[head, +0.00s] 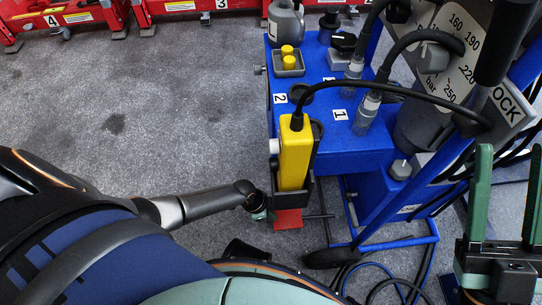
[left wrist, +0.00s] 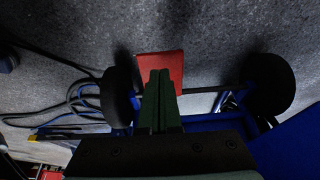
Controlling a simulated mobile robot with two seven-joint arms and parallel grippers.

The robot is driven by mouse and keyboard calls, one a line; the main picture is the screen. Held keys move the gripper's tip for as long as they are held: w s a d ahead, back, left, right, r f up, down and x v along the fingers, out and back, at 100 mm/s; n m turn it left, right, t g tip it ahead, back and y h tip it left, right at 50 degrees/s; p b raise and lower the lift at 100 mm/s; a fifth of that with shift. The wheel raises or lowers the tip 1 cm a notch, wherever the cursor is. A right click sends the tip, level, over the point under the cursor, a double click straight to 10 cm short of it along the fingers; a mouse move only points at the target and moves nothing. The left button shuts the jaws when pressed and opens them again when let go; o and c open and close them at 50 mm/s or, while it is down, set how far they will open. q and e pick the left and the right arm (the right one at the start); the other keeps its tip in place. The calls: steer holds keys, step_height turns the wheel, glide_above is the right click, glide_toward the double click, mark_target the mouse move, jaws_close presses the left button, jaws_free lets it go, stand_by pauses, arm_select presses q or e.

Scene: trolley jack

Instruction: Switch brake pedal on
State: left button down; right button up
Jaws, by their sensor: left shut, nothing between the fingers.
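The red brake pedal (head: 288,219) sticks out low at the front of the blue trolley, under the black holder with the yellow handset. It also shows in the left wrist view (left wrist: 172,64) as a red plate, partly covered by my fingers. My left gripper (head: 264,215) is just left of the pedal in the head view, mostly hidden behind its own wrist. In the left wrist view its green fingers (left wrist: 160,85) are together and empty, overlapping the pedal; I cannot tell whether they touch it. My right gripper (head: 506,205) is at the right edge, its fingers wide apart and empty.
The blue trolley (head: 360,160) carries a yellow handset (head: 295,155), hoses and a gauge panel (head: 455,45). Black wheels (left wrist: 268,84) flank the pedal. Cables (head: 385,285) lie on the floor at the lower right. Red jacks (head: 95,15) stand at the back; grey floor at left is clear.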

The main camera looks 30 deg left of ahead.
arm_select(q)
steer(key=s+a+r+p, duration=0.4)
steer(key=a+r, duration=0.2)
steer(key=r, duration=0.1)
steer(key=shift+s+a, duration=0.2)
steer(key=shift+a, duration=0.1)
arm_select(e)
step_height(320, 180, up, 6)
steer(key=shift+d+t, duration=0.3)
steer(key=shift+d, duration=0.05)
steer(key=shift+s, duration=0.1)
